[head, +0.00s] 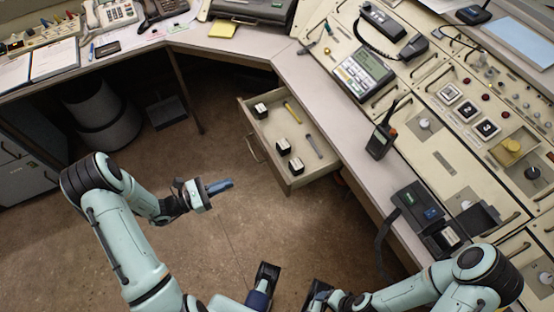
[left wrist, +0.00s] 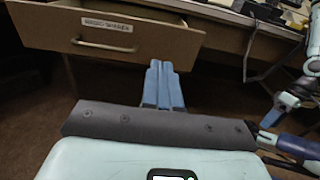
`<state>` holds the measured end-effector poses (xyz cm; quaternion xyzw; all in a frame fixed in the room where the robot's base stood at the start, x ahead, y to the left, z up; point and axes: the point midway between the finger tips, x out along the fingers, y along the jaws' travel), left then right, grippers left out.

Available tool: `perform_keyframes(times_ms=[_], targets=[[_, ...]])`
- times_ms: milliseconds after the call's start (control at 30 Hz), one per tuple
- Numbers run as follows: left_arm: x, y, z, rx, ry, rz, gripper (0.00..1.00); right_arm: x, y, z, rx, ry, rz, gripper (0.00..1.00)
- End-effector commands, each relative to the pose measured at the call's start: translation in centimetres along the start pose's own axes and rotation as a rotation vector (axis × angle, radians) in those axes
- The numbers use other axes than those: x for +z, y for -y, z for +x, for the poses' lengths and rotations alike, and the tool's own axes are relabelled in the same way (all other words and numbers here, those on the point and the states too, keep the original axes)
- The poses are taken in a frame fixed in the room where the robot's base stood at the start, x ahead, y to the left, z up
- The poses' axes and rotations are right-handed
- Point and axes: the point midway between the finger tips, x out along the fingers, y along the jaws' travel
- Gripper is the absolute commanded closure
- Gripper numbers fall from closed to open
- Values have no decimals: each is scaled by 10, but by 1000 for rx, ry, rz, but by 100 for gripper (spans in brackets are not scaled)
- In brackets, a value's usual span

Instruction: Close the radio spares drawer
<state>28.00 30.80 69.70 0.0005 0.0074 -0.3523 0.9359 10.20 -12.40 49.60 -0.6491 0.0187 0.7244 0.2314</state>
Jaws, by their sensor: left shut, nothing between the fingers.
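The radio spares drawer (head: 291,184) is pulled out from under the desk in the head view. Several small black-and-white blocks, a yellow stick and a grey stick lie in it. Its front with the label "RADIO SPARES" (left wrist: 60,27) and a bar handle (left wrist: 103,45) fills the upper left of the left wrist view. My left gripper (head: 229,184) is shut and empty, in front of the drawer and apart from it. Its blue fingers (left wrist: 163,80) point toward the drawer front's right part in the wrist view. My right arm is at the lower right; its fingers are unclear.
The desk edge (head: 335,135) runs just above the drawer. A handheld radio (head: 380,140) stands on the desk, and a dark device (head: 418,203) with a hanging strap lies nearer. A grey bin (head: 105,120) stands under the left desk. The brown floor before the drawer is clear.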

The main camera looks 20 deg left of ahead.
Motion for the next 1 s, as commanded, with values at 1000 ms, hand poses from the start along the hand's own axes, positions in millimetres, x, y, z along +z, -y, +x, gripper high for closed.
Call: perform_keyframes(times_ms=[1000], targets=[[5,-5,138,14,13,2,100,-4,-1,6,-2,-12,-1,28]])
